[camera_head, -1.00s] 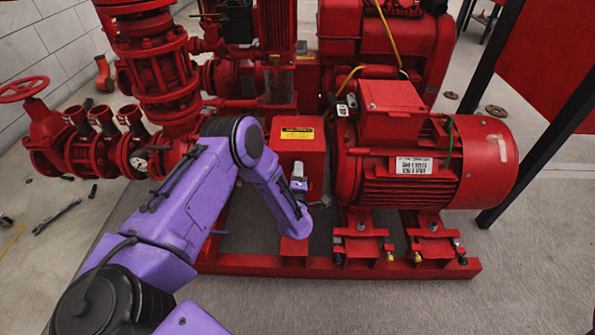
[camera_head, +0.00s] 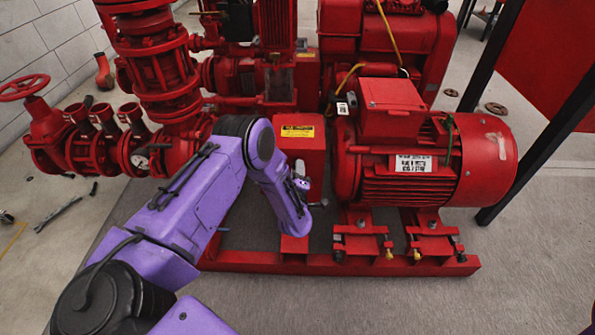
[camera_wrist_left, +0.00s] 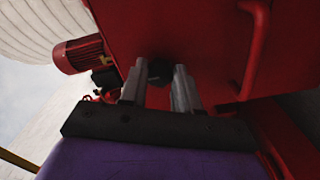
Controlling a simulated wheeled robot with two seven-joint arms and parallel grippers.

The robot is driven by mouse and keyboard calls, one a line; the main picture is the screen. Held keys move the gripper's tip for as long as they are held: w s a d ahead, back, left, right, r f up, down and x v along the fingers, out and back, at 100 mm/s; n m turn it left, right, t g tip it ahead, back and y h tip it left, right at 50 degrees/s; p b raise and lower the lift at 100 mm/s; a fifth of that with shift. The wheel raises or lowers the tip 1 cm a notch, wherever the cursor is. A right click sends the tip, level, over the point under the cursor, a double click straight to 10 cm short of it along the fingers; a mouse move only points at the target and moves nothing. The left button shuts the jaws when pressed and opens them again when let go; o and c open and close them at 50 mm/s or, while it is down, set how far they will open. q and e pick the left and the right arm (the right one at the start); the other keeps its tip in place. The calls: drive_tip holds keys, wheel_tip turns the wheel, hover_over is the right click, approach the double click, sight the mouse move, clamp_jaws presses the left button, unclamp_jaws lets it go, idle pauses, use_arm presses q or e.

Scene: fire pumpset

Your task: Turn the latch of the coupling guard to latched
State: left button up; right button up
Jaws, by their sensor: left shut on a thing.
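The coupling guard (camera_head: 305,160) is a red box with a yellow label, left of the big red motor in the head view. In the left wrist view, its red face (camera_wrist_left: 205,45) fills much of the picture. In the head view, my purple wrist hides the latch and the fingertips. My right gripper is not in view.
The red motor (camera_head: 435,160) stands close to the right of the guard. Red pipes and valves (camera_head: 165,80) stand to the left. A red bar handle (camera_wrist_left: 255,50) sticks out beside the fingers in the wrist view. The floor in front of the red base frame (camera_head: 340,265) is clear.

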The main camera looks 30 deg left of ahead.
use_arm(q)
drive_tip(key=o, duration=1.1)
drive_tip(key=shift+c, duration=0.2)
drive_tip(key=p+v, duration=0.2)
drive_tip(key=v, duration=0.8)
drive_tip(key=shift+s, duration=0.3)
drive_tip(key=shift+d, duration=0.1)
